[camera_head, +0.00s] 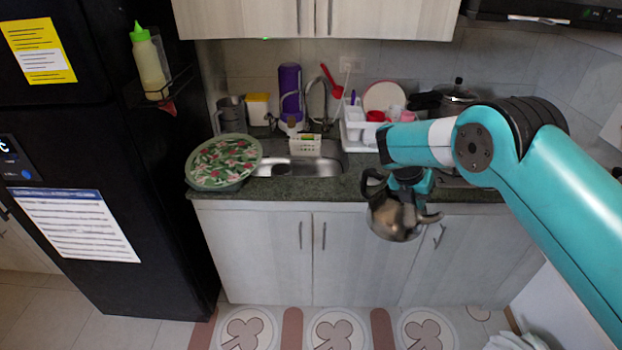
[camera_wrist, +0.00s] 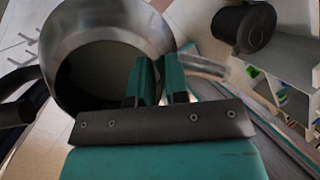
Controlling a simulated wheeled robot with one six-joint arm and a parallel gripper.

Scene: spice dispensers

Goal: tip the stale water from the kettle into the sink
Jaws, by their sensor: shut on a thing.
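The kettle (camera_head: 393,222) is a shiny metal pot with a black handle on its left and a spout on its right. It hangs below my gripper (camera_head: 408,184), in front of the counter edge and right of the sink (camera_head: 318,166). In the wrist view my gripper (camera_wrist: 160,82) is shut on the near side of the kettle (camera_wrist: 75,40). The kettle's open top shows a dark inside; I cannot make out the water level. The sink basin is steel, set in the dark counter, with a curved faucet behind it.
A floral-covered round basin (camera_head: 224,160) stands left of the sink. A white caddy (camera_head: 304,145) sits at the sink's back. A white dish rack (camera_head: 358,128) with cups and a plate stands right of it. A lidded pot (camera_head: 456,100) is farther right. A black fridge (camera_head: 95,180) is at left.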

